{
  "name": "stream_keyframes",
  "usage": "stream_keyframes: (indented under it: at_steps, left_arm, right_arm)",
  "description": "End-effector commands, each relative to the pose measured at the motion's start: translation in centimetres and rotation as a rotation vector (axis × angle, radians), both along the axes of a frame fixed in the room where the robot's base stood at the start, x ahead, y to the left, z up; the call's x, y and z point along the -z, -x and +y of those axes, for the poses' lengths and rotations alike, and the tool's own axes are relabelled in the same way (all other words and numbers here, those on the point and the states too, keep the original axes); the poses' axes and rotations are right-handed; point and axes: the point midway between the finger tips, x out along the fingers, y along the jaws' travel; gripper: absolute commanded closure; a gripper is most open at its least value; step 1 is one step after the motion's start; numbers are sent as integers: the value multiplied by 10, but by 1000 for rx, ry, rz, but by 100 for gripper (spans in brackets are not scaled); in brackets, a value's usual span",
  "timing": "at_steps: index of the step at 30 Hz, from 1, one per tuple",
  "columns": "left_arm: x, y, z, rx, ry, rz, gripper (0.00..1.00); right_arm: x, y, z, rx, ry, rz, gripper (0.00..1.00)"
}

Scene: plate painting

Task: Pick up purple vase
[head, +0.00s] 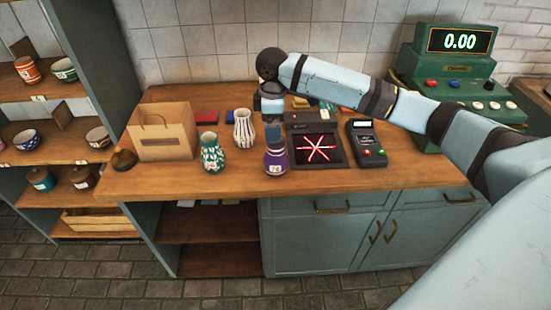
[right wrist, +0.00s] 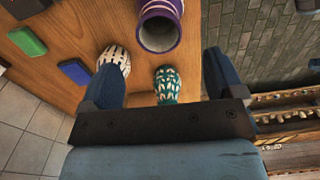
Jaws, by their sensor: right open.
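My left gripper is not in view.
A green patterned vase (head: 212,155) and a white striped vase (head: 243,130) stand left of the purple vase. A scanner with a red cross (head: 317,149) and a card terminal (head: 367,142) are close on the right. A paper bag (head: 163,136) stands farther left.

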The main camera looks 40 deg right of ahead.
Motion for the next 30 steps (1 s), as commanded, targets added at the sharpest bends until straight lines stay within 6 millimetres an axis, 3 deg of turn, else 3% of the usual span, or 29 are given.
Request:
stream_keyframes:
  at_steps: [3, 11, 19, 28, 29, 30]
  left_arm:
    - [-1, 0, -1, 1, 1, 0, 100]
    - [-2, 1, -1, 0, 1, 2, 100]
    - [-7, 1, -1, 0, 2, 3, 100]
    - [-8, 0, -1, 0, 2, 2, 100]
    - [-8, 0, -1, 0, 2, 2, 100]
    - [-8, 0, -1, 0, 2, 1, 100]
  right_arm:
    - [20, 0, 0, 0, -1, 2, 12]
    - [39, 1, -2, 0, 0, 0, 12]
    - [77, 4, -6, 0, 0, 0, 12]
    - [84, 4, -5, -1, -1, -3, 12]
    - [84, 4, -5, -1, -1, -3, 15]
    - [84, 4, -5, -1, -1, -3, 24]
